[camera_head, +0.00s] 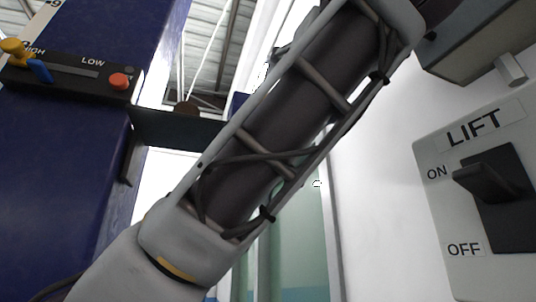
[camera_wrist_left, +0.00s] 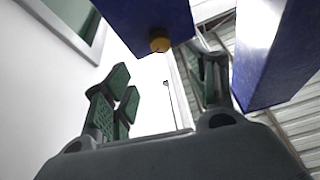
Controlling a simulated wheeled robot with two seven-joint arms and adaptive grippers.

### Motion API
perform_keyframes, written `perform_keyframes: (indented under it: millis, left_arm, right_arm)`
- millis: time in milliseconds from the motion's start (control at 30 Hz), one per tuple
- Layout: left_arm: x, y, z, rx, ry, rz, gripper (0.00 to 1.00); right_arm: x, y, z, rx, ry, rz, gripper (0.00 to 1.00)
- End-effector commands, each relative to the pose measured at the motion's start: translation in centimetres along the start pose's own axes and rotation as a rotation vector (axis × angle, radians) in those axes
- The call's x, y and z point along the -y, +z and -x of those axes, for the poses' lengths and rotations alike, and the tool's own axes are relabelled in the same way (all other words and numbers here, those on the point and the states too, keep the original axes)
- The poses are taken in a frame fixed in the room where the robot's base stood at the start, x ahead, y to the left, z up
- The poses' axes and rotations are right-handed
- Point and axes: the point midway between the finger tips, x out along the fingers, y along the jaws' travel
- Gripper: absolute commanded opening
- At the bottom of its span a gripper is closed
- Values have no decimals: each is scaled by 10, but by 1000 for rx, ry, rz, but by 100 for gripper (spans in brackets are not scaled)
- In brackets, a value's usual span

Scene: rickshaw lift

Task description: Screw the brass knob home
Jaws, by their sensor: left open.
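In the left wrist view a round brass knob (camera_wrist_left: 160,44) sits at the lower end of a dark blue block (camera_wrist_left: 148,18). My left gripper (camera_wrist_left: 165,84) is open, with one finger on each side of the picture. The knob appears beyond the fingertips and between them, and I see no contact. In the head view my left arm crosses the middle from lower left to upper right, and its gripper is outside the picture. A small brownish rounded piece (camera_head: 187,107) shows above a dark bracket there; I cannot tell whether it is the same knob. My right gripper is not in view.
A blue post (camera_head: 60,150) at left carries a HIGH/LOW slide panel (camera_head: 65,78) with a yellow-and-blue lever (camera_head: 30,62) and a red button (camera_head: 118,80). At right is a LIFT switch plate (camera_head: 440,205) with a black toggle (camera_head: 497,185) between ON and OFF labels.

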Motion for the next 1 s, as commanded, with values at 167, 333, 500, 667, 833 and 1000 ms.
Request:
perform_keyframes:
  millis: [167,333,500,667,833,1000]
  left_arm:
    - [0,-1,-12,1,-1,-1,57]
    - [1,-1,-30,2,-3,0,57]
    - [1,-1,-51,2,-2,-2,57]
    - [1,-2,-70,2,-2,-1,57]
    - [1,-2,-89,2,-2,-1,57]
    - [1,-1,-108,2,-1,-1,57]
  right_arm:
    - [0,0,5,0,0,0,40]
    - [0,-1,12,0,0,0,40]
    - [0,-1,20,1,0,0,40]
    - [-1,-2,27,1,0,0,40]
    - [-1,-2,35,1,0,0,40]
    - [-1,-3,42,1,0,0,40]
